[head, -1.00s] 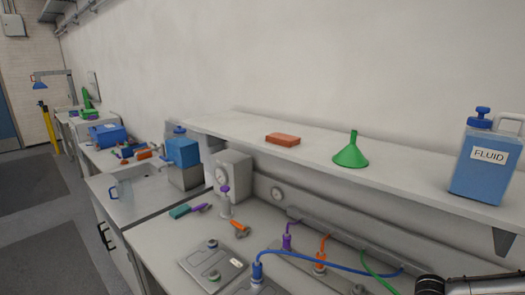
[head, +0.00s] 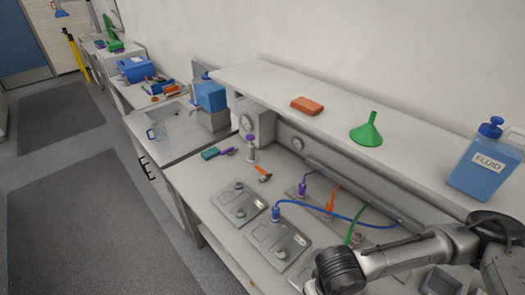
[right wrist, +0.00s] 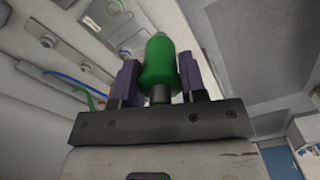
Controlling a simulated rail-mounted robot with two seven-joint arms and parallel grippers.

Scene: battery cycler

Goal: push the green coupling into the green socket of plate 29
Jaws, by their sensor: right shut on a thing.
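The green coupling (right wrist: 160,50) is held between the two purple-grey fingers of my right gripper (right wrist: 159,74) in the right wrist view. The gripper is shut on it. In the head view my right arm comes in from the right, and its gripper is out of sight. A green hose (head: 356,219) runs down from the rail in the head view and passes behind my arm. Grey plates (head: 238,207) lie on the bench. Their numbers are too small to read, so I cannot tell which is plate 29. I cannot make out a green socket. My left gripper is not in view.
A blue hose (head: 325,209) arches across the bench from a blue coupling (head: 275,213) on a second front plate (head: 262,235). Purple (head: 303,186) and orange (head: 331,201) couplings stand behind. A shelf overhangs with a green funnel (head: 367,131) and fluid jug (head: 484,163).

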